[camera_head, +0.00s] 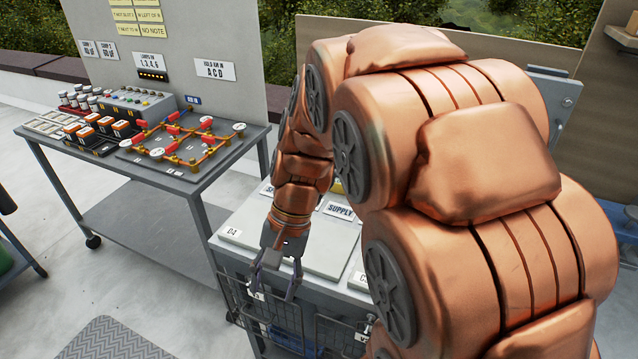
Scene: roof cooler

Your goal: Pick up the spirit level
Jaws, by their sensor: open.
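I see no spirit level in this view; my large copper arm hides much of the middle and right. My gripper (278,276) hangs open and empty, pointing down, in front of the grey cabinet (330,245) and close to its wire basket (335,335). The cabinet carries white labels, one reading "SUPPLY" (340,211) and one reading "D4" (232,232).
A grey cart (215,175) at the left holds a pipe model (185,140), small jars (80,97) and orange-black blocks (95,128). Behind it stands a grey board (190,50) with labels. Pale floor (110,270) is clear at the lower left, with a dark mat (115,340).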

